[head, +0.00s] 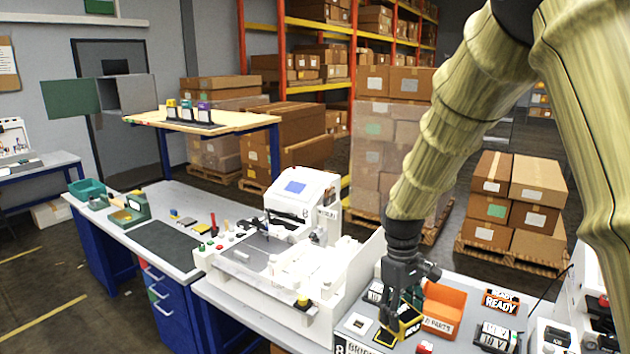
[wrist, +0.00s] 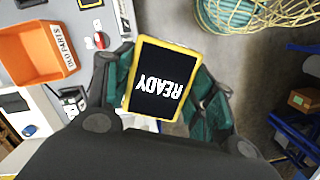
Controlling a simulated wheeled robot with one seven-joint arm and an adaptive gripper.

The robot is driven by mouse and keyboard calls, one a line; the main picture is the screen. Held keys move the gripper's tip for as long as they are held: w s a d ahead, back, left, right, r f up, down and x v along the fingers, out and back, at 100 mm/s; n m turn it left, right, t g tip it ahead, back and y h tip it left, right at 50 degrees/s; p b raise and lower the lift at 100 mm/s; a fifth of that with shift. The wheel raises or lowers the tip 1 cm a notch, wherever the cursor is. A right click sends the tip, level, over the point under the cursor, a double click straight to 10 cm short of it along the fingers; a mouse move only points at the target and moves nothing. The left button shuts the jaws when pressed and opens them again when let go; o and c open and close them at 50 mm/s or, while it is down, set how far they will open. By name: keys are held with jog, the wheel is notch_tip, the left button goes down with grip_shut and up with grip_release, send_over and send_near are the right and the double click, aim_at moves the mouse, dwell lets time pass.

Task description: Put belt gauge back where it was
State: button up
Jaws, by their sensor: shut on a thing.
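The belt gauge appears to be the small yellow-framed block with a dark READY screen (wrist: 163,82) in the wrist view. My gripper (wrist: 160,88) is shut on it, with green finger pads on both sides; the word reads upside down there. In the head view my gripper (head: 400,298) points down over the right bench, and the yellow and black gauge (head: 408,322) shows below it. A dark yellow-edged square (head: 384,337) shows on the bench just left of the gauge. I cannot tell whether the gauge touches the bench.
An orange parts bin (head: 443,308) stands close to the right of my gripper. A READY sign (head: 501,301) and a dark labelled box (head: 494,336) lie further right. A white machine with a raised side panel (head: 360,268) stands to the left. A red-topped item (head: 425,347) sits near the front.

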jog(key=s+a+f+m+b, duration=0.1)
jog(key=s+f+m+b, duration=0.2)
jog(key=f+b, duration=0.7)
jog(key=s+a+f+m+b, duration=0.1)
jog(key=f+b, duration=0.9)
jog(key=f, duration=2.2)
jog(key=s+m, duration=0.2)
jog(key=shift+s+f+y, duration=0.35)
jog(key=shift+f+y, duration=0.05)
